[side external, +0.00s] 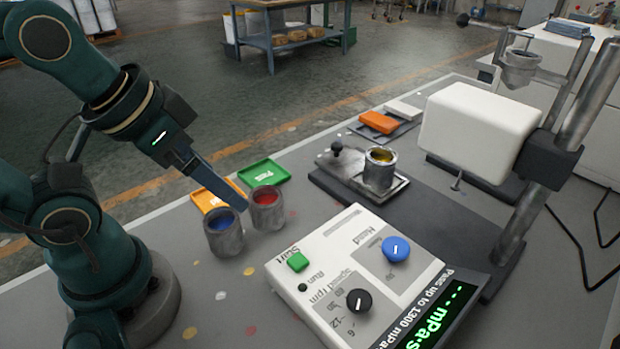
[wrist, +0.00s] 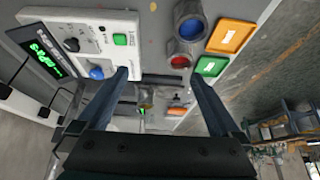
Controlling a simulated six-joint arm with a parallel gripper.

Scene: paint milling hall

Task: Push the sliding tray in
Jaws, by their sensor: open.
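The sliding tray (side external: 330,163) is a flat metal plate with a black knob (side external: 337,148) standing on its left end. A metal can of yellow paint (side external: 380,172) stands upright on it, left of the spindle (side external: 457,181) that hangs below the white head (side external: 475,130), not under it. My gripper (side external: 242,204) is open and empty, pointing down to the right over the cups of paint, apart from the tray and knob. In the wrist view its two fingers (wrist: 158,75) are spread wide, and the yellow can (wrist: 146,104) shows small between them.
A cup of blue paint (side external: 224,236) and a cup of red paint (side external: 267,210) stand close below my gripper. Orange (side external: 215,196) and green (side external: 263,172) trays lie behind them. The control panel (side external: 340,265) with its knobs fills the front.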

